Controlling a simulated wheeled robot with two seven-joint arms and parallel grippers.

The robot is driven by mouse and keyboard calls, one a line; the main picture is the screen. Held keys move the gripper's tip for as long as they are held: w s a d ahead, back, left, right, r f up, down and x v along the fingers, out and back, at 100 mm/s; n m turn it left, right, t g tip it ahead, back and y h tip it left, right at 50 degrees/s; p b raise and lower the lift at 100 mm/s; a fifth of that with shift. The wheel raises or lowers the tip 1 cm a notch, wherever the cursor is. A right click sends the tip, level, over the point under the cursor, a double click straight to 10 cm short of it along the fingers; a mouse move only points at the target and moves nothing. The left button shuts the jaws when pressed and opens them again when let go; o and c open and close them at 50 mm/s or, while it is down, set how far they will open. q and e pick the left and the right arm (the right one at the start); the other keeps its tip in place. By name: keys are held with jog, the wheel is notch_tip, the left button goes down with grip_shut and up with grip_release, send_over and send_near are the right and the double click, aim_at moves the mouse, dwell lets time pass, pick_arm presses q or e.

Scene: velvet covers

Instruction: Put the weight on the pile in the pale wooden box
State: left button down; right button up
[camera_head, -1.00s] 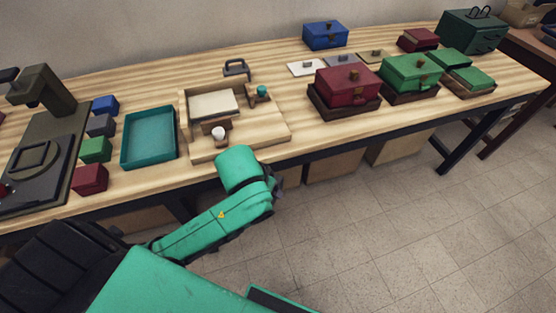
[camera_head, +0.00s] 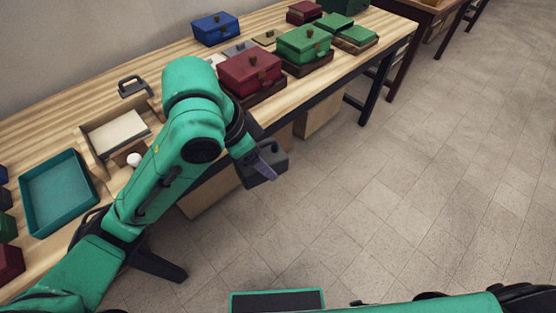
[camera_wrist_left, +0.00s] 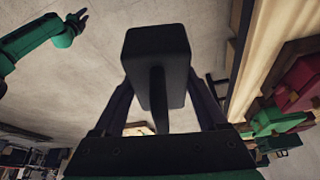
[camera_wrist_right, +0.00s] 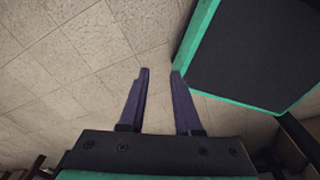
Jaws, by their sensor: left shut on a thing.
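My left gripper (camera_head: 264,168) is shut on a dark weight (camera_head: 276,158), a block with a handle, held out over the floor in front of the table. In the left wrist view the weight (camera_wrist_left: 158,58) fills the space between the fingers. The pale wooden box (camera_head: 92,150) stands on the table, left of my left arm, with a cream pile (camera_head: 118,132) inside; my arm hides its right part. My right gripper (camera_wrist_right: 161,74) is open and empty, over the floor in the right wrist view.
A teal tray (camera_head: 58,192) lies left of the box. A second dark handled object (camera_head: 133,86) stands behind it. Red (camera_head: 250,72), green (camera_head: 303,43) and blue (camera_head: 215,28) lidded boxes stand further right. The floor in front is clear.

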aim_at(269, 159)
pick_arm(q)
jog(key=shift+r, duration=0.2)
pick_arm(e)
jog(key=w+d+r+n+t, duration=0.2)
jog(key=w+d+r+t, duration=0.3)
jog(key=w, duration=0.4)
jog(key=w+d+r+n+t, duration=0.1)
jog(key=w+d+r+t, duration=0.15)
jog(key=w+r, duration=0.6)
jog(key=w+r+n+t+y, duration=0.2)
jog(key=w+r+n+t, duration=0.25)
jog(key=w+r, duration=0.75)
jog(key=w+a+r+n+t+y, duration=0.1)
jog(key=a+r+n+y, duration=0.35)
jog(key=r, duration=0.65)
jog(key=w+a+r+n+y, duration=0.1)
jog(key=a+r+n+y, duration=0.4)
jog(key=r, duration=0.7)
jog(key=s+a+r+n+g+y, duration=0.5)
jog(key=s+a+r+n+g, duration=0.2)
jog(key=s+a+r+n, duration=0.45)
jog(key=shift+n, duration=0.35)
jog(key=x, duration=0.9)
jog(key=w+x, duration=0.1)
jog(key=x, duration=0.4)
jog(key=shift+d+r, duration=0.15)
jog(key=shift+r, duration=0.1)
